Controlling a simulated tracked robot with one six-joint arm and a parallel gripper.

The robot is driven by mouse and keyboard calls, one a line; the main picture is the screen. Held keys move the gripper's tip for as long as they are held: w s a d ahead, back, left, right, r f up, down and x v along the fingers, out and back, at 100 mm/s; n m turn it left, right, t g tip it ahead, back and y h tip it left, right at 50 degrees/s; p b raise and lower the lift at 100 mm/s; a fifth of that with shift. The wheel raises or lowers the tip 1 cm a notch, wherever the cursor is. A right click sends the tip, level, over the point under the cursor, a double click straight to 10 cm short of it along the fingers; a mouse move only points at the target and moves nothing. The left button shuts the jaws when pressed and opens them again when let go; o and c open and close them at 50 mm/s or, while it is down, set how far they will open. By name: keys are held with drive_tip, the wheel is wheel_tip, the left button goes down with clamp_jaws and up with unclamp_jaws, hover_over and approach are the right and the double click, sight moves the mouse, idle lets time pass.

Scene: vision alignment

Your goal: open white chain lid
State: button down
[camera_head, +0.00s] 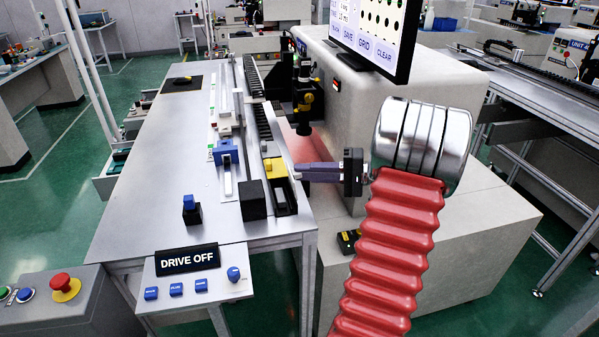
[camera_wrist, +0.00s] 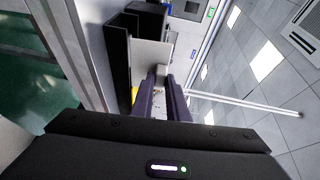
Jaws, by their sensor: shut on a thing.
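My gripper (camera_head: 297,172) reaches in from the right to the chain channel (camera_head: 284,190) on the bench, level with a yellow block (camera_head: 274,167). In the wrist view my gripper (camera_wrist: 160,76) has its two dark purple fingers close together, shut on a small pale part. A pale flat plate (camera_wrist: 150,52), which looks like the white chain lid, lies just beyond the fingertips. The fingers hide where the held part joins it. I cannot tell from these views whether the lid is raised.
A black block (camera_head: 253,200) stands left of the channel, close to my fingers. A "DRIVE OFF" panel (camera_head: 187,260) with blue buttons is at the front. A screen (camera_head: 375,28) hangs over the pale machine housing (camera_head: 430,80). The bench's left side (camera_head: 150,170) is mostly clear.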

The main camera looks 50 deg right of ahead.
drive_tip(key=shift+s+d+f+m+t+y, duration=0.2)
drive_tip(key=shift+d+f+m+t+y, duration=0.15)
drive_tip(key=shift+t, duration=0.3)
drive_tip(key=shift+s+d+f+m+t+y, duration=0.15)
drive_tip(key=shift+d+f+m+t+y, duration=0.1)
drive_tip(key=shift+f+t+y, duration=0.3)
drive_tip(key=shift+r, duration=0.1)
drive_tip(key=shift+a, duration=0.1)
drive_tip(key=c, duration=2)
unclamp_jaws()
drive_tip(key=v, duration=1.4)
drive_tip(key=shift+a, duration=0.1)
